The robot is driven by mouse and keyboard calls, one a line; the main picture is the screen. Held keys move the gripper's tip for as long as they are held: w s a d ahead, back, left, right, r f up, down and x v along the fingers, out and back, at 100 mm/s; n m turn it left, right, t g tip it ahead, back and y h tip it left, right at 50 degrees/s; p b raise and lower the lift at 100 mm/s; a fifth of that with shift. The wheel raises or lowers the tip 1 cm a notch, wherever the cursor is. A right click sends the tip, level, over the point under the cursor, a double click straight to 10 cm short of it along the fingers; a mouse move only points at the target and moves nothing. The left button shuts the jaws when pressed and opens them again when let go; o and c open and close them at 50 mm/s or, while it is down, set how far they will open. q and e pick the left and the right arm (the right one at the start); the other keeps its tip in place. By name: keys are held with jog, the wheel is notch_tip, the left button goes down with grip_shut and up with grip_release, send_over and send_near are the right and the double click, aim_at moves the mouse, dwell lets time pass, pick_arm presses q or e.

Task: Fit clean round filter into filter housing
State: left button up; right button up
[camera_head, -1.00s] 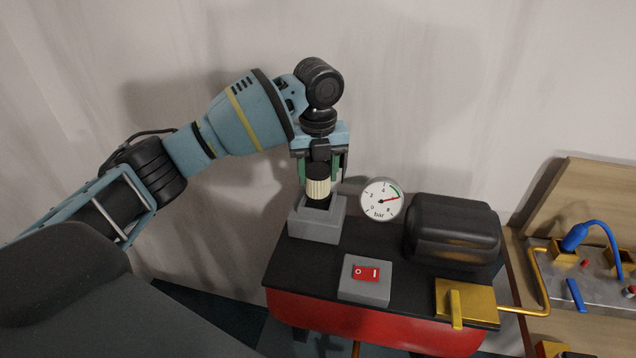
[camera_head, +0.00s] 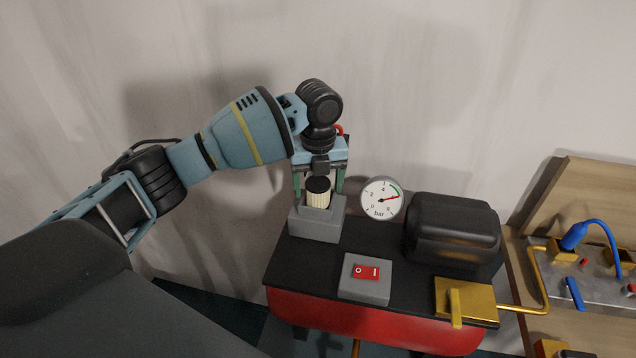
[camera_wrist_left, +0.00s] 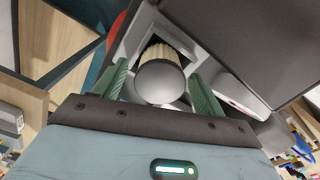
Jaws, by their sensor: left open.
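The round filter (camera_head: 318,199) has a cream pleated side and a dark cap. It stands upright in the opening of the grey filter housing (camera_head: 315,230), its upper part above the rim. My left gripper (camera_head: 320,190) is open, its green fingers apart on either side of the filter. In the left wrist view the filter's cap (camera_wrist_left: 161,82) lies between the spread fingers, with a gap at each side, and the housing walls (camera_wrist_left: 190,45) surround the pleated part. How deep the filter's lower end sits is hidden. My right gripper is not in view.
The housing stands on a black-topped red compressor (camera_head: 370,320). Close by are a pressure gauge (camera_head: 381,199), a red switch on a grey block (camera_head: 365,278) and a black motor cover (camera_head: 452,232). A wooden bench (camera_head: 580,200) with hoses is at right.

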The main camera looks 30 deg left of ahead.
aim_at(318, 183)
pick_arm(q)
jog(key=shift+r, duration=0.1)
notch_tip(318, 183, up, 12)
dwell(0.5)
dwell(0.5)
